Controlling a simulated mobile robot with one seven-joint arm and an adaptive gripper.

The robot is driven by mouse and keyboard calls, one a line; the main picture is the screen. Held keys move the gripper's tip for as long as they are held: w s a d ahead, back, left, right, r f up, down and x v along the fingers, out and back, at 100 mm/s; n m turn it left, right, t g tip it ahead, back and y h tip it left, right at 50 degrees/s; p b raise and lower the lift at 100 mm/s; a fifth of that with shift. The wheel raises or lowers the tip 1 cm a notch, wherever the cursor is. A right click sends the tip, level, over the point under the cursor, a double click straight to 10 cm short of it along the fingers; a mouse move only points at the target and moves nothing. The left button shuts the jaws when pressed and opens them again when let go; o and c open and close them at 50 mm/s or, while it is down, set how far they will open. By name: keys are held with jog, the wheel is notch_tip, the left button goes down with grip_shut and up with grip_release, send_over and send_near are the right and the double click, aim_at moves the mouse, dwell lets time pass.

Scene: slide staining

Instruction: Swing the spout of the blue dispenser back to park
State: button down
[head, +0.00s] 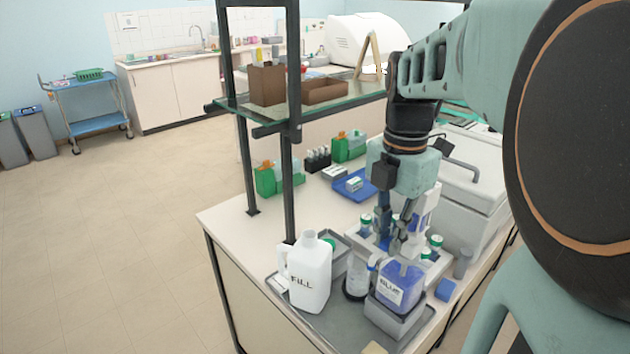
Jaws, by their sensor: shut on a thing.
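The blue dispenser (399,290), a clear bottle of blue liquid labelled BLUE, stands in a grey holder at the front of the bench. My gripper (396,248) points down just behind and above its top. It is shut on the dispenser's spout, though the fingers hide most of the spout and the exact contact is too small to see. A clear bottle (357,275) stands just left of the dispenser.
A white jug marked FILL (309,272) stands on the grey tray (345,328), left of the dispenser. A rack with several green-capped jars (436,242) lies behind. A small blue block (445,290) is at the right. A dark shelf post (288,190) rises at the left.

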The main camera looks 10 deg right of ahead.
jog(key=shift+s+d+n, duration=0.15)
jog(key=shift+n, duration=0.25)
jog(key=c, duration=1.9)
grip_release()
jog(key=shift+c, duration=0.2)
notch_tip(320, 180, up, 12)
jog(key=shift+s, duration=0.1)
